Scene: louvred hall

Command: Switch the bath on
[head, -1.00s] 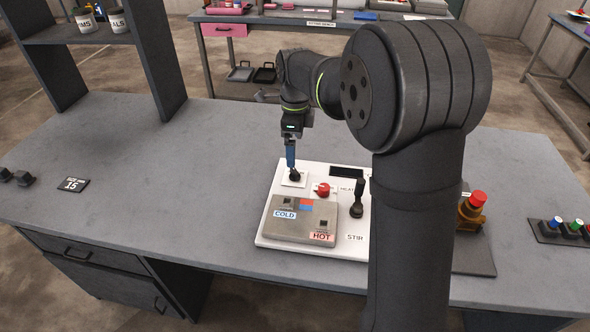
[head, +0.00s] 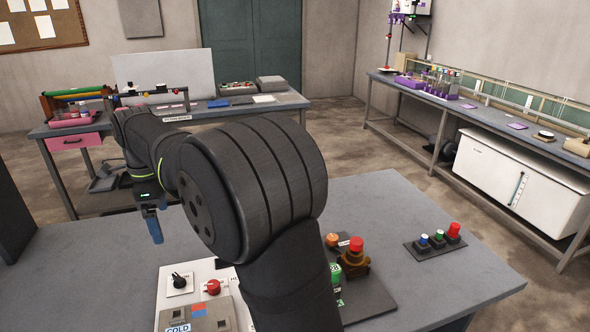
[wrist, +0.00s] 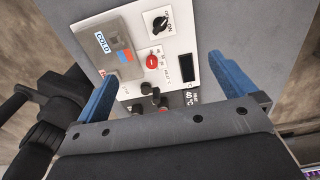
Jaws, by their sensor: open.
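The bath's white control panel (head: 172,302) lies on the grey bench. On it is a black rotary knob (head: 180,280), which shows closer in the wrist view (wrist: 160,22) with an "ON" mark beside it. I cannot tell for sure which mark its pointer meets. A red knob (wrist: 152,61), a dark blank display (wrist: 187,64) and a grey plate (wrist: 107,50) marked "COLD" are near it. My gripper (head: 153,225) has blue fingers; it is open and empty, raised above the panel and apart from the knob. In the wrist view, the fingers (wrist: 163,70) stand wide apart.
A dark base with a red button (head: 356,244) on a brown body and a green block (head: 336,274) stands right of the panel. A strip of coloured buttons (head: 437,240) lies further right. My arm hides part of the panel. Bench space behind is clear.

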